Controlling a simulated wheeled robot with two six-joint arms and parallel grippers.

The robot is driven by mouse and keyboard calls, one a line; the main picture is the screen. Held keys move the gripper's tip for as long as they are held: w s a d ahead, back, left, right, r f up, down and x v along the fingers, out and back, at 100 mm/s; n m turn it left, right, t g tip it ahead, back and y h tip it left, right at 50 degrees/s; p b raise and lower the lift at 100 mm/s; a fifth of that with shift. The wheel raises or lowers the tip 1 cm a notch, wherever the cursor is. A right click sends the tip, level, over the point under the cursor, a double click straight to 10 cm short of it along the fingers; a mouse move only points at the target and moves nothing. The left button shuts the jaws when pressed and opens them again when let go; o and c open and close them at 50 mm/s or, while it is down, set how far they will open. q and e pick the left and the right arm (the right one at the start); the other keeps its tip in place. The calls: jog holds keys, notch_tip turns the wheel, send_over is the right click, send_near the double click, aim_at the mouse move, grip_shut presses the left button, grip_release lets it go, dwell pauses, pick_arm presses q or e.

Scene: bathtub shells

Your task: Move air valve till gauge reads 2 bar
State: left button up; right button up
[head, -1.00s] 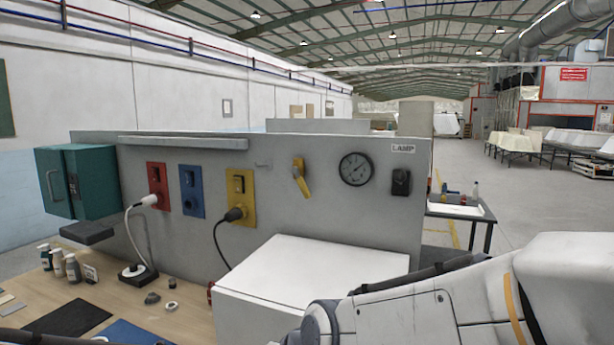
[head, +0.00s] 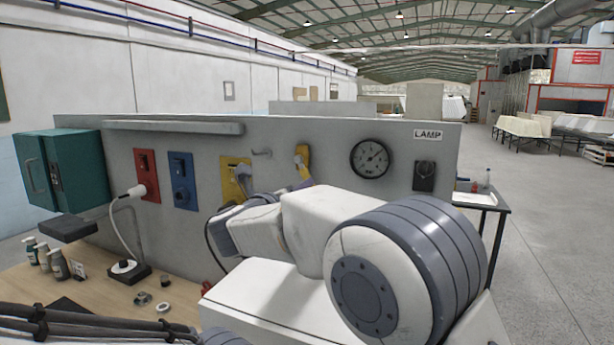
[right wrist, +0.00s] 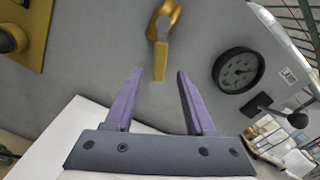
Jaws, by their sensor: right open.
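The yellow air valve (head: 302,155) is mounted on the grey panel, its lower part hidden by my right arm in the head view. In the right wrist view its yellow handle (right wrist: 161,62) points towards my right gripper (right wrist: 158,75). That gripper is open, with its purple fingers apart; the handle's end lies near the gap between the fingertips, not gripped. The round black gauge (head: 370,158) is right of the valve and also shows in the right wrist view (right wrist: 238,70). Its numbers are too small to read. My left gripper is not in view.
A black lamp switch (head: 424,176) is right of the gauge. Red (head: 147,172), blue (head: 182,181) and yellow (head: 234,172) socket plates are left of the valve. A white box (head: 250,312) stands below. A teal cabinet (head: 80,168) is at the far left.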

aim_at(305, 174)
jog(key=p+x, duration=0.3)
jog(key=x, duration=0.4)
grip_shut()
dwell(1.3)
